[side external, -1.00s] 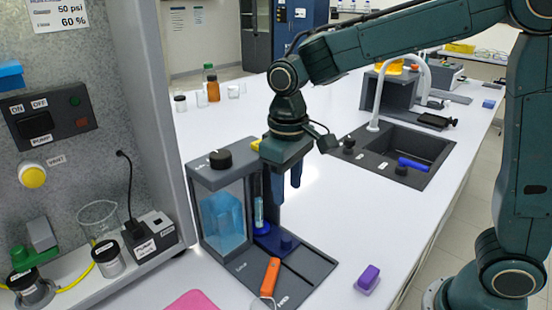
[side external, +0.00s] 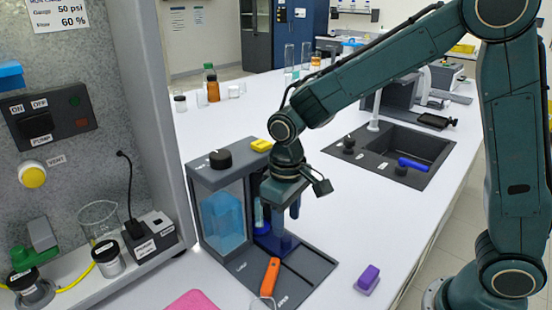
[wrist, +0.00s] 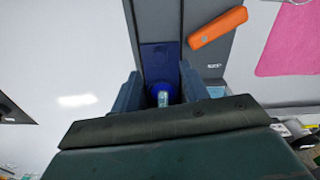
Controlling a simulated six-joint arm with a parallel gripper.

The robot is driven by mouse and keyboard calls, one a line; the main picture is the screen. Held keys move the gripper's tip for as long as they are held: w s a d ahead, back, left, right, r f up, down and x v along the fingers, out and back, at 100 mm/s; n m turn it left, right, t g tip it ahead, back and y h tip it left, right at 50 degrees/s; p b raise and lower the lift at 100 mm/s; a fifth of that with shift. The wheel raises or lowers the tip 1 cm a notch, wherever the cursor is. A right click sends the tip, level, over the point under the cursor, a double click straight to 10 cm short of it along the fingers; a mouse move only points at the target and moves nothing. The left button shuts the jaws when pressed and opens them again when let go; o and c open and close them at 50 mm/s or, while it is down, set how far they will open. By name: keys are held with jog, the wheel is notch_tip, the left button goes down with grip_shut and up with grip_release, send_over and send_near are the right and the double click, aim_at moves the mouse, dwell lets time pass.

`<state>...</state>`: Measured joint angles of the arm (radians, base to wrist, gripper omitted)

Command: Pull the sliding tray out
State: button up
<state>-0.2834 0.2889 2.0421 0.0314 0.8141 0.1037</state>
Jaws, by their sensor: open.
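The sliding tray is a dark blue plate (side external: 283,243) low at the front of a grey dispenser unit; it also shows in the wrist view (wrist: 160,60). A small clear vial with pale blue content (wrist: 164,98) stands on its round blue seat, largely hidden in the side view by my gripper. My gripper (side external: 285,214) is open, pointing down above the tray. In the wrist view its two fingers (wrist: 160,77) lie either side of the vial and tray, with gaps visible. I cannot tell whether either finger touches the tray.
The unit's clear tank of blue liquid (side external: 222,220) stands left of my gripper. An orange handle (side external: 270,277) lies on the grey base. A purple block (side external: 367,279) sits to the right. A sink (side external: 400,157) is behind; bench between is clear.

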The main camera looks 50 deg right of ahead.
aim_at(286, 238)
jog(key=shift+f, duration=2.8)
grip_shut()
